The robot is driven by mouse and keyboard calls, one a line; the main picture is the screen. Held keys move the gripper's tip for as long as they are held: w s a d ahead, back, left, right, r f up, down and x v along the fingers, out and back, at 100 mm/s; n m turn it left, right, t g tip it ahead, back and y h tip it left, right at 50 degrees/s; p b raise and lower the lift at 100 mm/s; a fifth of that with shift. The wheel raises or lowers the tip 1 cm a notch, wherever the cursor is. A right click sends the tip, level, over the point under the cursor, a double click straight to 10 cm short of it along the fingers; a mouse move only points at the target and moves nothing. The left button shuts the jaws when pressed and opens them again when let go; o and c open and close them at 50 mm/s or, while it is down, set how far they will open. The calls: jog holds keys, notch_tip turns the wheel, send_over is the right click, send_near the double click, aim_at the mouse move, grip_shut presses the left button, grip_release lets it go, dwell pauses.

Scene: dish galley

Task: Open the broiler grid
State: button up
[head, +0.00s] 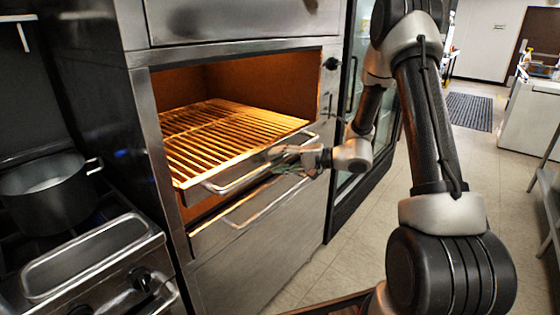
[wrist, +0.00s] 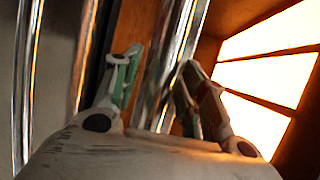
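The broiler grid (head: 225,128), a rack of metal bars lit orange, lies in the broiler opening on the left of the head view. Its steel front carries a bar handle (head: 238,180) and sits at about the mouth of the opening. My gripper (head: 292,157) is at the right part of this handle. In the wrist view, my gripper's fingers (wrist: 158,82) stand on either side of a bright steel bar (wrist: 160,75). Whether both fingers press on it is not clear. The fingertips are small and blurred in the head view.
A second bar handle (head: 262,203) sits on the panel below. A pot (head: 48,195) and a steel pan (head: 88,256) are on the stove at left. A glass-door cabinet stands right of the broiler. The tiled floor (head: 315,270) in front shows free room.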

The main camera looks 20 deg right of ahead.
grip_shut()
jog(key=s+d, duration=1)
jog(key=s, duration=0.4)
jog(key=s+d, duration=1)
jog(key=s, duration=0.4)
jog(key=shift+d, duration=0.15)
jog(key=shift+o, duration=0.3)
grip_release()
jog(key=shift+d, duration=0.1)
jog(key=v, duration=1.1)
jog(key=shift+s+d, duration=0.25)
jog(key=shift+d, duration=0.05)
jog(key=shift+r, duration=0.1)
